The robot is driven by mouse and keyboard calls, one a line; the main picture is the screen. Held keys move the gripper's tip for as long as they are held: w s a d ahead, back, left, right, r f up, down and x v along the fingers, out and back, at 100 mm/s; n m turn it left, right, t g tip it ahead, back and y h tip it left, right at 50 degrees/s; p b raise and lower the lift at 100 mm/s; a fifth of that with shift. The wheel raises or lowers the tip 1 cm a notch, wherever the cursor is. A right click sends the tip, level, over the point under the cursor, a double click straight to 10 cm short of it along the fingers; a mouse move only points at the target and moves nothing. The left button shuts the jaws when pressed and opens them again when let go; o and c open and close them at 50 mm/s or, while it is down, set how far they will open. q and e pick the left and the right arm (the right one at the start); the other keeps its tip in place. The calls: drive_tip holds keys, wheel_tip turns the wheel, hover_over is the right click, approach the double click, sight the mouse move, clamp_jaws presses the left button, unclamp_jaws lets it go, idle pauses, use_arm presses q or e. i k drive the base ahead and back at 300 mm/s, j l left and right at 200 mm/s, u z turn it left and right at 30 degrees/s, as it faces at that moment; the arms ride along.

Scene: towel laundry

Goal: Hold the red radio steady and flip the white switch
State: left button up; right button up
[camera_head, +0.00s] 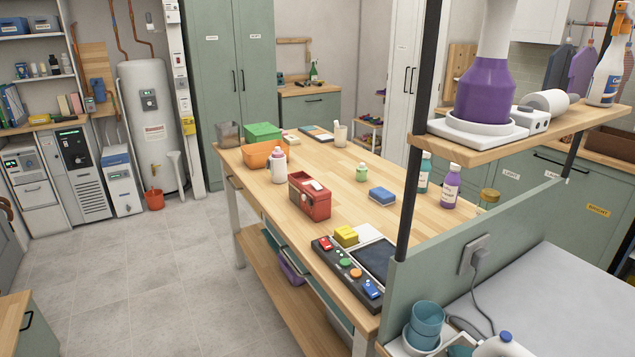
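The red radio (309,203) stands upright on the wooden work table, close to its left long edge. It is a small red box with dark details on its front. A small white switch (315,185) shows on its top; its exact position is too small to tell. Neither of my grippers shows in the head view, and nothing is touching the radio.
A pink-white bottle (278,165) and an orange bin (262,154) stand behind the radio. A yellow block (346,235) and a control panel with coloured buttons (347,266) lie in front. A blue sponge (382,196) lies right. A shelf post (417,145) rises nearby.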

sight(318, 188)
drive_tip(key=z, duration=0.6)
drive_tip(key=i+j+z, duration=0.25)
drive_tip(key=j+z, duration=0.2)
drive_tip(key=i+j+z, duration=0.25)
drive_tip(key=j, duration=0.15)
drive_tip(key=j+z, duration=0.25)
